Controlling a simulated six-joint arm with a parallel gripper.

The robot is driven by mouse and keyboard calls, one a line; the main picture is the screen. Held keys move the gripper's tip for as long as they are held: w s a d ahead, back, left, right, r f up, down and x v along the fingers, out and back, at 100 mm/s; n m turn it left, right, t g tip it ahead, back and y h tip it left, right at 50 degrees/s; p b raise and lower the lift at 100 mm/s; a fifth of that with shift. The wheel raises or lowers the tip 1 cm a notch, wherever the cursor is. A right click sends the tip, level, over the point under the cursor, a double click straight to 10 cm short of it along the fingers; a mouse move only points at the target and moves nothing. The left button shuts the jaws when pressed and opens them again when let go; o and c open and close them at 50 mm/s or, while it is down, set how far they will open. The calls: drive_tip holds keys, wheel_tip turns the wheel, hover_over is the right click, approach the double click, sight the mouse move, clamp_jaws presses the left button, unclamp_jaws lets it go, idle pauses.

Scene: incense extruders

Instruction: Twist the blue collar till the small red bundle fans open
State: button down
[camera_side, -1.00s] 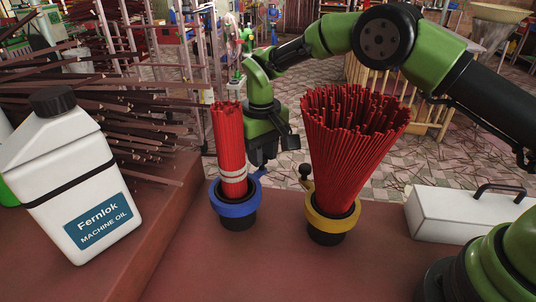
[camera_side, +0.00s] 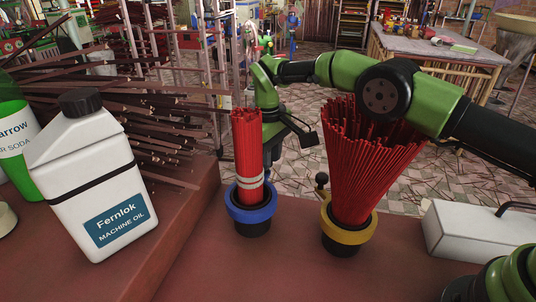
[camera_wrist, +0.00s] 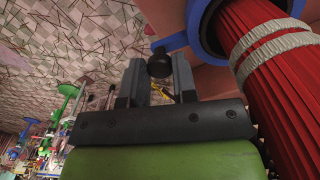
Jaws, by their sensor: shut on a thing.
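The blue collar (camera_side: 251,212) sits on a black base at the front centre-left in the side view. It shows as a blue ring (camera_wrist: 200,30) in the wrist view, with a blue lever ending in a black knob (camera_wrist: 160,64). My gripper (camera_wrist: 157,82) is shut on that knob, with one finger on each side. In the side view my gripper (camera_side: 268,172) is behind and right of the small red bundle; its fingertips are hard to make out. The small red bundle (camera_side: 247,140) stands upright and narrow in the collar, with pale ties (camera_side: 249,180) around its lower part.
A wide, fanned red bundle (camera_side: 360,165) stands in a yellow collar (camera_side: 348,233) to the right, partly behind my arm. A white machine oil bottle (camera_side: 92,180) stands left, near dark sticks (camera_side: 150,150). A white box (camera_side: 465,235) is at right.

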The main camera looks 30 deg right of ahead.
drive_tip(key=c, duration=0.9)
unclamp_jaws()
